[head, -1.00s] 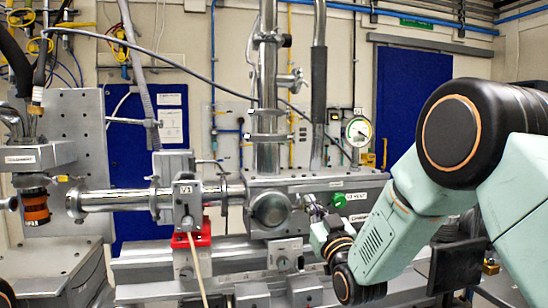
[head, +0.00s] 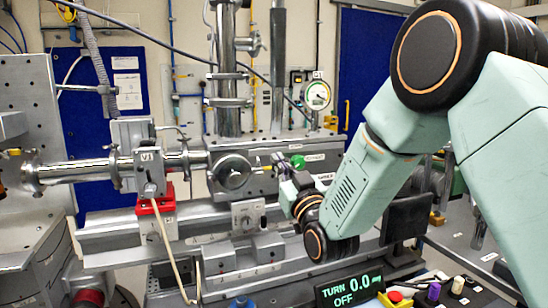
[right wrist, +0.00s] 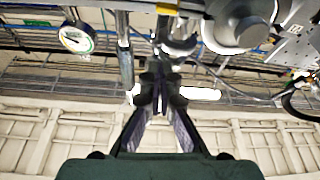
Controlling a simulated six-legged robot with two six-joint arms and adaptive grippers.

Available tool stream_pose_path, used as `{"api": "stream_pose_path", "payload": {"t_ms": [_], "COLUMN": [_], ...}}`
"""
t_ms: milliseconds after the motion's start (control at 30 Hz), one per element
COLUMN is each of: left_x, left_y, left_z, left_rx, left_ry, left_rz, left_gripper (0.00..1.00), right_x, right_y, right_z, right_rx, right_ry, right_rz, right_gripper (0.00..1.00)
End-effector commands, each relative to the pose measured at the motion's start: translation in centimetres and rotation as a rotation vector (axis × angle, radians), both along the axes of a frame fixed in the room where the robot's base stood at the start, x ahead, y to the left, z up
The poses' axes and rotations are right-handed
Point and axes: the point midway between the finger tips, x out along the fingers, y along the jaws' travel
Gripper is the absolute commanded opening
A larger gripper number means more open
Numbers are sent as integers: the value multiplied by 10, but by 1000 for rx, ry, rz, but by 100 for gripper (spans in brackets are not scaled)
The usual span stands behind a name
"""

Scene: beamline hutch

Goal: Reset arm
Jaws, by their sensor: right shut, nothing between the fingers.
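My right arm comes in from the right in the head view, and its right gripper (head: 280,162) is in front of the grey metal chamber block (head: 262,185), just left of a green knob (head: 313,162). The fingers are small there. In the right wrist view the right gripper (right wrist: 160,100) shows its two dark fingers closed together, with nothing between them. I cannot tell from the head view whether the fingertips touch the chamber. My left gripper is out of view.
A steel beam pipe with a valve marked V1 (head: 147,158) runs left of the chamber. A round gauge (head: 317,95) stands behind it. A black display (head: 349,289) reads "TURN 0.0 OFF". Several small coloured items lie at lower right. A blue door (head: 368,62) is behind.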

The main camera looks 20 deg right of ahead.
Motion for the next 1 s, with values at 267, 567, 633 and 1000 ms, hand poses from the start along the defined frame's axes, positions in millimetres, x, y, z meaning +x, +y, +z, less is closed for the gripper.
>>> {"api": "stream_pose_path", "payload": {"t_ms": [267, 567, 633, 1000], "left_x": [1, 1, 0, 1], "left_y": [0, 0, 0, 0], "left_z": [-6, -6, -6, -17], "left_rx": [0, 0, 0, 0], "left_ry": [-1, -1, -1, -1], "left_rz": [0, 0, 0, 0], "left_gripper": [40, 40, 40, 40], "right_x": [-36, -44, -42, -89], "right_y": [0, 0, 0, 9], "right_z": [-14, -17, -23, -223], "right_rx": [1, 3, 13, 117], "right_ry": [1, 3, 34, 703], "right_rz": [0, 2, 6, -5], "right_gripper": [0, 0, 0, 0]}}
